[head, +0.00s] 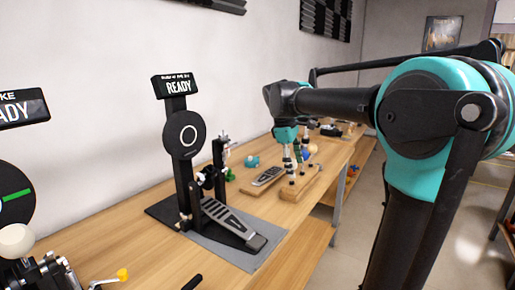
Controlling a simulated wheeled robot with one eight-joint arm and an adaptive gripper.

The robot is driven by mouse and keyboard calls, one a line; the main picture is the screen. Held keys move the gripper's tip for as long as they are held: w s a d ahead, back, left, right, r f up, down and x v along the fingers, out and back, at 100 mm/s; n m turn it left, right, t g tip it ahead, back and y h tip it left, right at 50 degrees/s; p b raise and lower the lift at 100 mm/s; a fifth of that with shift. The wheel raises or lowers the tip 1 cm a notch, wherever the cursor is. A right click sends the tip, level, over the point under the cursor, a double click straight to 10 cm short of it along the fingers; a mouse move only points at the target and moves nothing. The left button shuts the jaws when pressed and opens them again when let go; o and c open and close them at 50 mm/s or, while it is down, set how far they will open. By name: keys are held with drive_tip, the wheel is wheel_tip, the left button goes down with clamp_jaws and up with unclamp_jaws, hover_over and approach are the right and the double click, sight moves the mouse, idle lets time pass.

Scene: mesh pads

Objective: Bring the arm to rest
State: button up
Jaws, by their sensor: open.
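My arm reaches in from the right and extends over the wooden table (120,255). My gripper (292,158) hangs from its far end, pointing down, small in the head view. Its jaws are open, and I see nothing held between them. It appears above or in front of a wooden board (300,190) with several small upright pieces. The exact gap between fingertips and board is too small to tell.
A kick-drum pedal (230,222) with a round black pad (184,135) and a READY sign (175,85) stands on a grey mat (225,252). A smaller pedal (267,177) lies farther back. Another pad (15,200) is cut off at left. Open floor (350,225) lies right of the table.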

drive_tip(key=s+d+f+m+t+y, duration=0.1)
drive_tip(key=s+d+f+m, duration=0.2)
drive_tip(key=s+f+m, duration=0.3)
drive_tip(key=s+d+f+m+t+y, duration=0.2)
drive_tip(key=s+f+m, duration=0.4)
drive_tip(key=s+f, duration=0.8)
wheel_tip(320, 180, down, 7)
drive_tip(key=shift+s+d+f+m, duration=0.1)
drive_tip(key=shift+s+d+m, duration=0.25)
drive_tip(key=shift+d, duration=0.35)
